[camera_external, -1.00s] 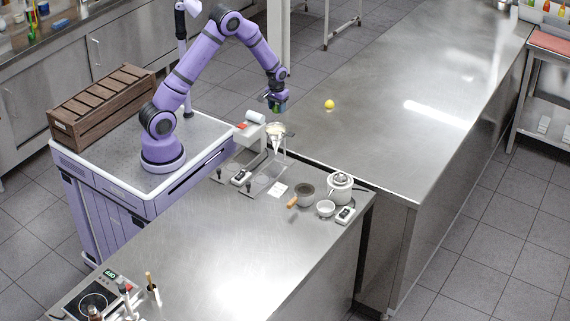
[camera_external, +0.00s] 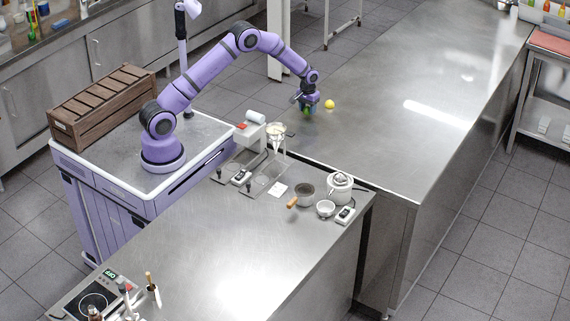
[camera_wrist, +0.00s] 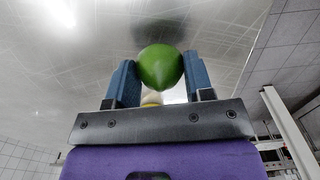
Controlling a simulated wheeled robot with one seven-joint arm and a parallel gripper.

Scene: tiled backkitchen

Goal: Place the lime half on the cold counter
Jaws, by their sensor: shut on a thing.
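The lime half (camera_wrist: 160,67) is green and shows between the two blue finger pads of my gripper (camera_wrist: 161,80) in the wrist view. My gripper is shut on it. In the external view my gripper (camera_external: 308,109) is over the left edge of the long steel counter (camera_external: 400,145), with a bit of green showing at its tips. I cannot tell the exact height of the lime above the steel. A yellow lemon-like fruit (camera_external: 329,104) lies on that counter just right of my gripper.
A nearer steel counter (camera_external: 230,245) holds a glass funnel on a stand (camera_external: 276,135), a small pot (camera_external: 304,191), a white bowl (camera_external: 325,208) and a white lidded pot (camera_external: 340,186). A wooden crate (camera_external: 100,105) stands at left. Most of the long counter is clear.

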